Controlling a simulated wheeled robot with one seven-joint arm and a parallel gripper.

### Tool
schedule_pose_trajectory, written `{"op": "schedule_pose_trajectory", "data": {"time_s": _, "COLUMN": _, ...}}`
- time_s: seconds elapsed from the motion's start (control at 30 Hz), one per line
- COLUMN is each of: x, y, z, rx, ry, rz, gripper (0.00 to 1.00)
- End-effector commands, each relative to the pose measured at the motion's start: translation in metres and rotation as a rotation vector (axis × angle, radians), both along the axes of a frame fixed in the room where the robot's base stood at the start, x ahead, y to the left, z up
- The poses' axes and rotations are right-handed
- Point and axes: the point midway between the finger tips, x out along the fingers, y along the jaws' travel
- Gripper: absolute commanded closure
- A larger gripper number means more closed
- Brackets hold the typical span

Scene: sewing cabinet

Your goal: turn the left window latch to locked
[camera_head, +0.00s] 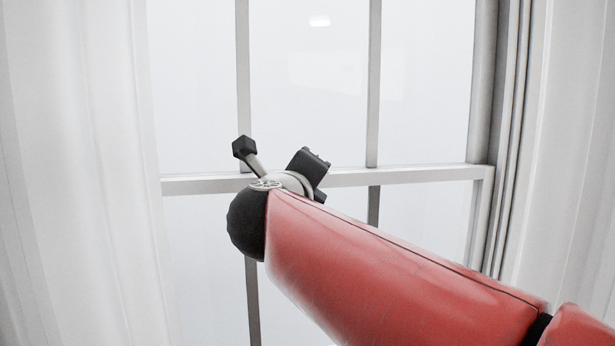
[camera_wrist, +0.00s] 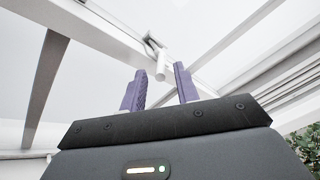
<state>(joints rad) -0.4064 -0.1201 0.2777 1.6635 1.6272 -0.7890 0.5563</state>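In the wrist view a small white window latch (camera_wrist: 161,67) sits on the white window frame, its short handle showing just beyond and between my fingertips. My gripper (camera_wrist: 160,76) is open, its two purple fingers apart with nothing held, pointing up toward the latch. The fingers seem short of the latch; whether either touches it I cannot tell. In the head view my red arm reaches up to the window's middle rail (camera_head: 430,174); my fingers and the latch are hidden there or too small to make out.
The window has white upright bars (camera_head: 373,75) and pale panes. White curtains hang at the left (camera_head: 75,170) and right (camera_head: 575,150). Green leaves (camera_wrist: 308,148) show at the lower right in the wrist view. The space left of my arm is clear.

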Motion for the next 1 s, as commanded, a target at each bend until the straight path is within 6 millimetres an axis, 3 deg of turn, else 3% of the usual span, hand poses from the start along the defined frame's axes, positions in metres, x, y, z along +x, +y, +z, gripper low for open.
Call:
{"op": "schedule_pose_trajectory", "data": {"time_s": 0.1, "x": -0.023, "y": 0.003, "z": -0.001, "rx": 0.001, "ry": -0.001, "rz": 0.002, "gripper": 0.69}}
{"op": "schedule_pose_trajectory", "data": {"time_s": 0.3, "x": -0.045, "y": 0.005, "z": -0.001, "rx": 0.000, "ry": 0.000, "rz": 0.000, "gripper": 0.69}}
{"op": "schedule_pose_trajectory", "data": {"time_s": 0.6, "x": -0.049, "y": 0.005, "z": -0.001, "rx": 0.000, "ry": 0.001, "rz": -0.001, "gripper": 0.69}}
{"op": "schedule_pose_trajectory", "data": {"time_s": 0.73, "x": -0.047, "y": 0.006, "z": 0.004, "rx": -0.001, "ry": -0.012, "rz": 0.011, "gripper": 0.83}}
{"op": "schedule_pose_trajectory", "data": {"time_s": 0.87, "x": -0.035, "y": 0.008, "z": 0.035, "rx": -0.022, "ry": -0.100, "rz": 0.095, "gripper": 1.00}}
{"op": "schedule_pose_trajectory", "data": {"time_s": 1.0, "x": -0.023, "y": 0.012, "z": 0.095, "rx": -0.126, "ry": -0.264, "rz": 0.275, "gripper": 1.00}}
